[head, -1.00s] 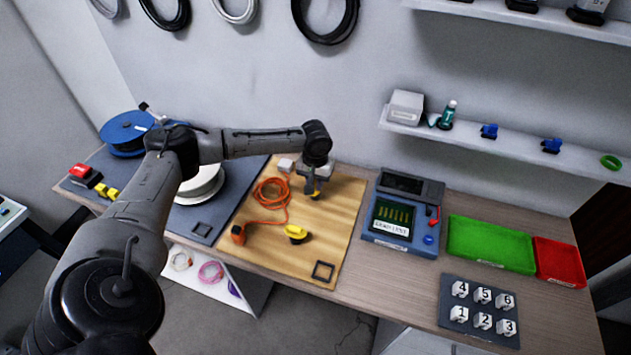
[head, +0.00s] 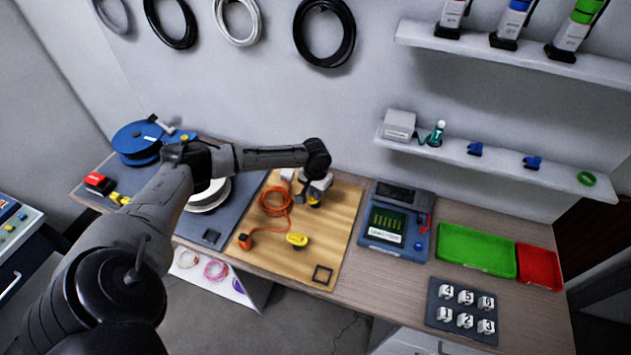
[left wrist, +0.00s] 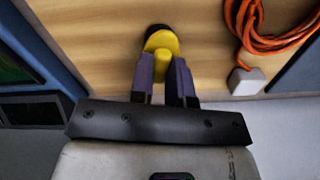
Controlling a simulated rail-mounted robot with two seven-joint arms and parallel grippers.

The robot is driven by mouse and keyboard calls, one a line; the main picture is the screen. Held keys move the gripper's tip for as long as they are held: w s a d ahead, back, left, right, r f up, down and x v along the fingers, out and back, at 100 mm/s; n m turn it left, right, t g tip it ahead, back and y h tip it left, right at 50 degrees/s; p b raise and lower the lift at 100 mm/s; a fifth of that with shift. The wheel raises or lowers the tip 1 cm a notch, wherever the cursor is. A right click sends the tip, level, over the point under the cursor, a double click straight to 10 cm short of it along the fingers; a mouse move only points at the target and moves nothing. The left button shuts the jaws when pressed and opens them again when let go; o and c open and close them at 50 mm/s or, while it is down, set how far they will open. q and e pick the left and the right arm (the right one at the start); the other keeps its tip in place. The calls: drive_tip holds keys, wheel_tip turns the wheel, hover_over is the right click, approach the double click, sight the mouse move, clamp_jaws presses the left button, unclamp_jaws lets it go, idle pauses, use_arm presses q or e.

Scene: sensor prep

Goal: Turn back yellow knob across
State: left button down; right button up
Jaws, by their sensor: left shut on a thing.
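The back yellow knob (head: 314,204) stands on the wooden board (head: 345,215), mostly hidden under my left gripper (head: 315,196) in the head view. In the left wrist view the knob (left wrist: 161,42) has a round yellow body on a dark base. Its yellow grip part lies between the two fingers of my left gripper (left wrist: 162,78), which are shut on it. A second yellow knob (head: 297,239) sits nearer the board's front, apart from the gripper. My right gripper is not in view.
A coiled orange cable (head: 274,199) lies left of the knob, with an orange plug (head: 245,241) nearer the front. A white block (left wrist: 246,81) sits beside the cable. A blue tester (head: 393,225) stands right of the board. A black square outline (head: 322,274) marks the board's front right.

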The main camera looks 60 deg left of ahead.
use_arm(q)
drive_tip(key=m+p, duration=0.2)
drive_tip(key=shift+r+p, duration=0.25)
drive_tip(key=shift+p, duration=0.15)
drive_tip(key=m+p, duration=0.2)
drive_tip(key=m, duration=0.2)
drive_tip(key=shift+f+m, duration=0.15)
drive_tip(key=shift+m, duration=0.25)
drive_tip(key=m+p, duration=0.1)
drive_tip(key=m, duration=0.2)
drive_tip(key=shift+m, duration=0.3)
drive_tip(key=shift+f+m+p, duration=0.1)
drive_tip(key=shift+m+p, duration=0.3)
drive_tip(key=shift+m, duration=1.8)
drive_tip(key=c, duration=1.1)
unclamp_jaws()
wheel_tip(320, 180, up, 14)
drive_tip(key=shift+f, duration=0.1)
